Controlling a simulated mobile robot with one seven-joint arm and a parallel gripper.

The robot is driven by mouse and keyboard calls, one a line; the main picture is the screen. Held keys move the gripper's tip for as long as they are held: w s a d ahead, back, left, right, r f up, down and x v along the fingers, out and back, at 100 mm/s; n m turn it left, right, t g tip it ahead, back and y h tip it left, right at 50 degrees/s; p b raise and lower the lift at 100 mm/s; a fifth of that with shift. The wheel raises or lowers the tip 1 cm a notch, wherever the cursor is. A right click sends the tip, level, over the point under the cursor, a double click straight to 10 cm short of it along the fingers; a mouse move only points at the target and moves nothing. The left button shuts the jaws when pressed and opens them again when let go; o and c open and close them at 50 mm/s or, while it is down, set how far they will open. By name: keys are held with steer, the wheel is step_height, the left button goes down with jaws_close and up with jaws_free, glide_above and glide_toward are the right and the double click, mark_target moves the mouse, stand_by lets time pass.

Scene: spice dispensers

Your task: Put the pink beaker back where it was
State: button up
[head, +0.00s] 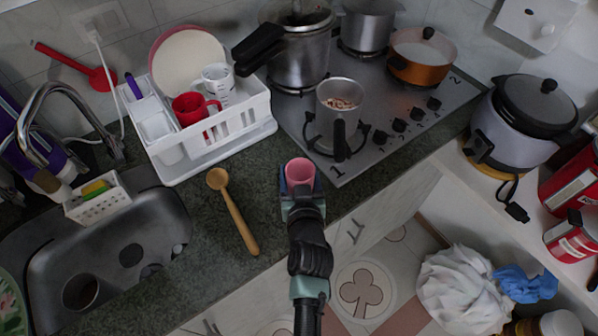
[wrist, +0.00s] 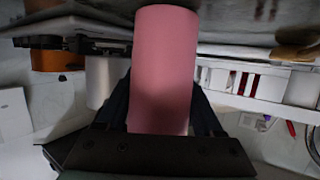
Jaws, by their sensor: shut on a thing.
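The pink beaker (head: 300,172) is held in my gripper (head: 300,190) over the dark counter's front edge, left of the stove, in the head view. It looks upright, with its open mouth facing the camera. In the wrist view the pink beaker (wrist: 164,70) fills the middle between the two dark fingers of my gripper (wrist: 165,112), which are shut on it. I cannot tell whether its base touches the counter.
A wooden spoon (head: 234,212) lies left of the beaker. A white dish rack (head: 215,150) with mugs stands behind. The stove (head: 385,105) holds several pots, including a small steel pot (head: 340,92). The sink (head: 100,245) is far left. Bare counter (head: 265,165) shows beside the beaker.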

steer(key=shift+f, duration=0.2)
steer(key=o, duration=1.4)
steer(key=shift+r, duration=0.1)
